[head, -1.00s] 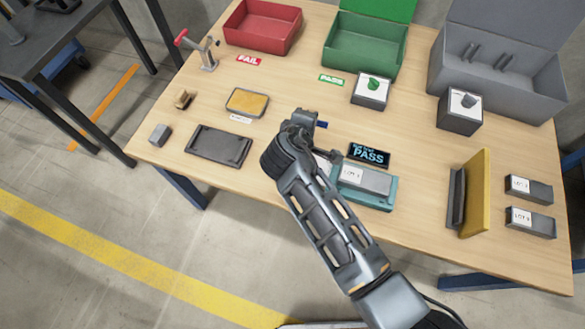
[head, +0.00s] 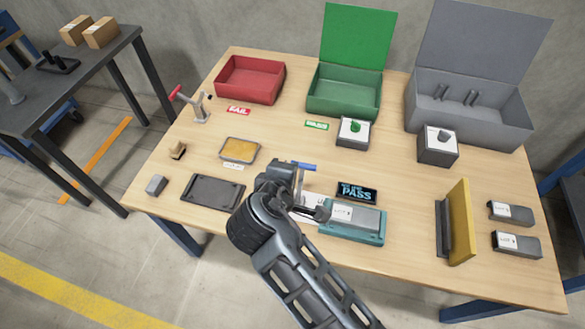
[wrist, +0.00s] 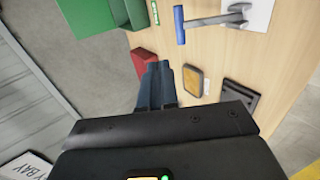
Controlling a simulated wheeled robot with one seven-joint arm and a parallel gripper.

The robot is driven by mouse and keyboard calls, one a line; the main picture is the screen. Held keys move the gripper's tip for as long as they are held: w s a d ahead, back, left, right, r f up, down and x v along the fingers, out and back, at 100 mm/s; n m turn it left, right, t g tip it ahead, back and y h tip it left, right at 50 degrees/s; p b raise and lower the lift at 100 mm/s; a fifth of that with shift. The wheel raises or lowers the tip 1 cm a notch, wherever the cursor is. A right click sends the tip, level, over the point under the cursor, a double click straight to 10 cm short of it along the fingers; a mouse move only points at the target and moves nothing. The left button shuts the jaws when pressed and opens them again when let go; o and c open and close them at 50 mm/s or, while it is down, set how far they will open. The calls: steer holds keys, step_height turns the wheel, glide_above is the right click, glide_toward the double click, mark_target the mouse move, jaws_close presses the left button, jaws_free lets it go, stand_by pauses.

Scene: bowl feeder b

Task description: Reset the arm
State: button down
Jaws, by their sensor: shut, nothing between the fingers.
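My gripper shows in the wrist view (wrist: 158,88) with its two dark fingers together and nothing between them. In the head view my arm comes in from the bottom and its wrist end is in front of the teal test fixture (head: 352,237) and partly covers its left side. The fingertips cannot be made out there. A grey unit with a white label (head: 355,216) lies in the fixture. A small display (head: 357,194) behind it reads PASS. A blue-handled clamp (head: 305,166) stands just behind my wrist; its handle also shows in the wrist view (wrist: 180,28).
A red bin (head: 250,80), a green bin (head: 342,95) and a grey bin (head: 470,115) stand at the back. A dark tray (head: 211,192) and a yellow pad (head: 240,150) lie left. A yellow upright plate (head: 459,222) and two grey units (head: 512,213) are on the right.

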steer(key=shift+s+a+r, duration=0.1)
steer(key=shift+s+r, duration=0.2)
stand_by(0.4)
steer(key=s+d+f+m+y, duration=0.25)
steer(key=s+d, duration=0.25)
steer(key=s, duration=0.5)
steer(key=s+d+f+m+y, duration=0.2)
steer(key=s+d+f, duration=0.25)
steer(key=s, duration=0.45)
steer(key=s+d+r+m+t, duration=0.2)
steer(key=s+d+r+m, duration=0.2)
steer(key=s+r, duration=0.5)
steer(key=s+d+r+m+t, duration=0.2)
steer(key=s+d+r+m, duration=0.3)
steer(key=s+r, duration=0.5)
steer(key=shift+d+r+t+h, duration=0.15)
steer(key=shift+r+t+h, duration=0.2)
steer(key=shift+r, duration=0.25)
